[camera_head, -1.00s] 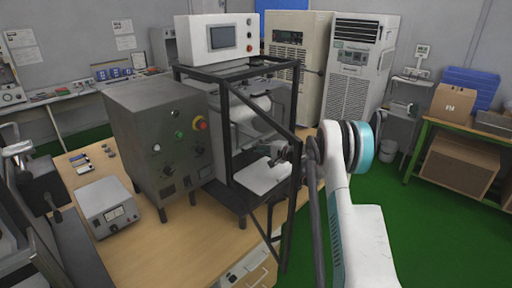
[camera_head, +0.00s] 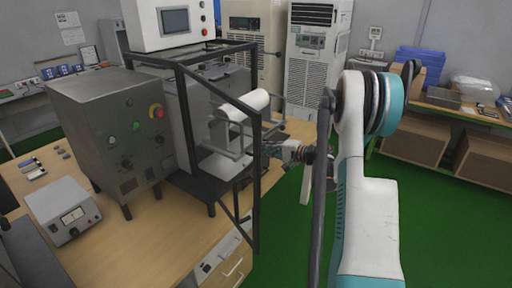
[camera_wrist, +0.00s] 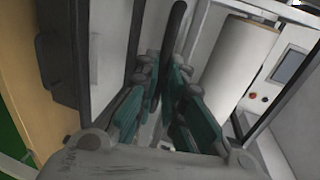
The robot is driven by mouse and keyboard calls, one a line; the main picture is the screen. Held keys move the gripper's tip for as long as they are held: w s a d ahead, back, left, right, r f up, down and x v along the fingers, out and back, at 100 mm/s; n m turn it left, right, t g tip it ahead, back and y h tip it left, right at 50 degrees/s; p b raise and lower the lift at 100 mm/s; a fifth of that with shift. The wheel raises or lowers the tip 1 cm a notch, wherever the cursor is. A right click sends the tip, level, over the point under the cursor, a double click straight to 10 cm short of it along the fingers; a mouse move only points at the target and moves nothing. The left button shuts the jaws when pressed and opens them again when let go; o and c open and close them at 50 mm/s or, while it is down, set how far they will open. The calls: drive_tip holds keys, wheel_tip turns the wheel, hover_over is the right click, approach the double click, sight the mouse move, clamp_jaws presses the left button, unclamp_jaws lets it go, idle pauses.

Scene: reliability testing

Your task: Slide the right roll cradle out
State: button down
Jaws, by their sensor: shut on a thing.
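A machine with a black open frame (camera_head: 256,190) stands on the wooden bench. A white roll (camera_head: 245,106) lies in a grey roll cradle (camera_head: 236,147) that reaches out through the frame's right side. My gripper (camera_head: 270,148) is at the outer end of the cradle. In the wrist view, the green-padded fingers of my gripper (camera_wrist: 165,75) are closed around a dark bar between them. The white roll (camera_wrist: 235,60) shows beyond them at the right. The exact grip point on the cradle is partly hidden by the fingers.
A grey control box (camera_head: 110,130) with a red-and-yellow button stands left of the machine. A small meter (camera_head: 70,208) sits on the bench (camera_head: 145,245). Shelving with cardboard boxes (camera_head: 415,138) is at the right. Green floor (camera_head: 450,235) there is free.

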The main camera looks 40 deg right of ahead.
drive_tip(key=shift+s+d, duration=0.25)
drive_tip(key=shift+s, duration=0.45)
drive_tip(key=c, duration=1.7)
unclamp_jaws()
drive_tip(key=v, duration=1.2)
